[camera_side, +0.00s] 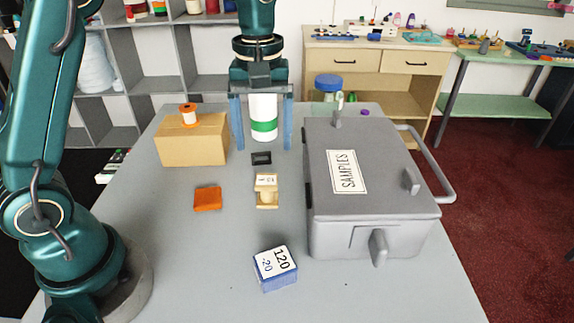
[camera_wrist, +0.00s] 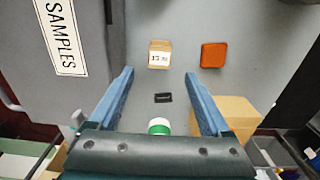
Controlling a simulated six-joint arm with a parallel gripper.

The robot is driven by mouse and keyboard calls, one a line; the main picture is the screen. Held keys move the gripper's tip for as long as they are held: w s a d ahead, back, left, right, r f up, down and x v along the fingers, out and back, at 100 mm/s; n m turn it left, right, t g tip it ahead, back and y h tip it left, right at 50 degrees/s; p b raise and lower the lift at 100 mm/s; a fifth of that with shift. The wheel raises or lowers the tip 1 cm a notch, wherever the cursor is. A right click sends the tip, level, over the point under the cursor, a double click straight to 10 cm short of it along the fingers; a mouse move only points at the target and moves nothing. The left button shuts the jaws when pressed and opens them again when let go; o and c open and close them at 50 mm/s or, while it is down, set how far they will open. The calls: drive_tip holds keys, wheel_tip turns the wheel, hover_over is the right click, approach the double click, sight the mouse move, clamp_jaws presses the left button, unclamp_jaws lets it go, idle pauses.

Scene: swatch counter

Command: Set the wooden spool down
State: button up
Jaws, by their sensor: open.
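A small spool (camera_side: 188,115) with an orange top and a pale body stands upright on a cardboard box (camera_side: 192,147); I cannot tell whether it is wooden. My gripper (camera_side: 262,147) points down to the right of that box, apart from the spool. Its blue fingers are spread wide. A white cylinder with a green band (camera_side: 263,118) appears between them with a gap on each side. The wrist view shows part of the cylinder (camera_wrist: 159,126) below my gripper (camera_wrist: 162,84), the rest hidden by the palm. The spool is not visible there.
A grey SAMPLES case (camera_side: 385,195) fills the right of the table. A small black piece (camera_side: 261,158), a labelled tan block (camera_side: 267,199), an orange square (camera_side: 207,198) and a blue numbered block (camera_side: 276,269) lie apart.

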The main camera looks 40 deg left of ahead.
drive_tip(key=s+r+m+t, duration=0.2)
drive_tip(key=s+m+t, duration=0.3)
drive_tip(key=s+m, duration=0.4)
drive_tip(key=s, duration=0.6)
drive_tip(key=shift+r+t, duration=0.2)
drive_tip(key=shift+t, duration=0.1)
